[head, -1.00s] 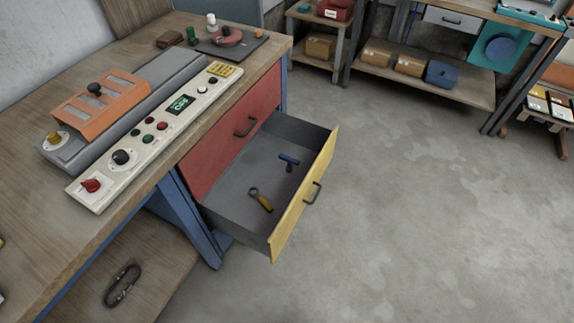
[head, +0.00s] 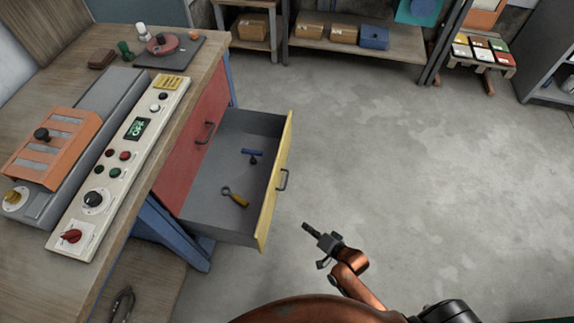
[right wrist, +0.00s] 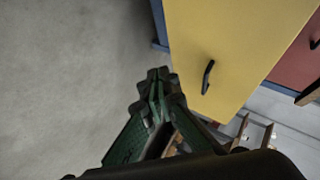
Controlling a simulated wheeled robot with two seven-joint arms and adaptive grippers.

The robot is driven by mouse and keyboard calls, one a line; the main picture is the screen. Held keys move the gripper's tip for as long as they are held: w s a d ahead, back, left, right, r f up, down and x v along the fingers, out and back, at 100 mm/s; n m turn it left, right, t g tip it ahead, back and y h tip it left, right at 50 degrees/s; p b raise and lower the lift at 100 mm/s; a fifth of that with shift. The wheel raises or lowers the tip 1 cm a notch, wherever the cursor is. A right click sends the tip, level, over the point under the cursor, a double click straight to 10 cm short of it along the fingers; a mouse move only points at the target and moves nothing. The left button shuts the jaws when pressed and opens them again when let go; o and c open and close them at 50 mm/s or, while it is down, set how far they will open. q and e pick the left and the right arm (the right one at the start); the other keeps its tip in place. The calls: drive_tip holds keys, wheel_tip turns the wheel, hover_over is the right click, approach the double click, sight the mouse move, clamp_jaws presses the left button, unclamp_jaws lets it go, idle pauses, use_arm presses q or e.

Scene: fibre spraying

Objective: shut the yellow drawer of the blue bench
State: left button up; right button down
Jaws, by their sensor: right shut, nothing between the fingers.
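The yellow drawer (head: 274,182) of the blue bench (head: 172,232) is pulled well out below a red drawer front (head: 190,150). Its dark handle (head: 283,180) is on the outer face. A blue tool (head: 252,153) and a yellow-handled tool (head: 234,197) lie inside. My right gripper (head: 312,230) is to the right of the drawer front and apart from it, its fingers shut and empty. In the right wrist view the yellow front (right wrist: 235,50) and handle (right wrist: 208,77) show beyond the closed fingertips (right wrist: 156,78). My left gripper is not in view.
A control panel (head: 120,165) and an orange unit (head: 52,142) sit on the bench top. Shelves with cardboard boxes (head: 343,34) stand at the back. The grey floor (head: 420,150) right of the drawer is clear.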

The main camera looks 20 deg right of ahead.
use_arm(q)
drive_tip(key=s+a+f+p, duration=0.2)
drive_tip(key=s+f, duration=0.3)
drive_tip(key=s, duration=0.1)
use_arm(e)
drive_tip(key=w+d+r+m+t, duration=0.5)
drive_tip(key=w+r+m+t, duration=0.1)
drive_tip(key=w+r, duration=0.6)
drive_tip(key=b, duration=0.3)
approach(279, 157)
drive_tip(key=w+d, duration=0.2)
drive_tip(key=w, duration=0.1)
drive_tip(key=shift+w+a+f+b, duration=0.15)
drive_tip(key=shift+w+a+f, duration=0.05)
drive_tip(key=shift+w+a, duration=0.4)
drive_tip(key=shift+w+a+f+b, duration=0.15)
drive_tip(key=shift+w+a+f, duration=0.1)
drive_tip(key=shift+w+a, duration=0.3)
drive_tip(key=shift+w+a+r, duration=0.1)
drive_tip(key=shift+w+a, duration=0.15)
drive_tip(key=shift+a, duration=0.1)
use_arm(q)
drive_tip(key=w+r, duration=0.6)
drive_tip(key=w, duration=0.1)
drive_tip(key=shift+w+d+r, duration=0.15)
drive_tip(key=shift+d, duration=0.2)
use_arm(e)
drive_tip(key=shift+a, duration=0.1)
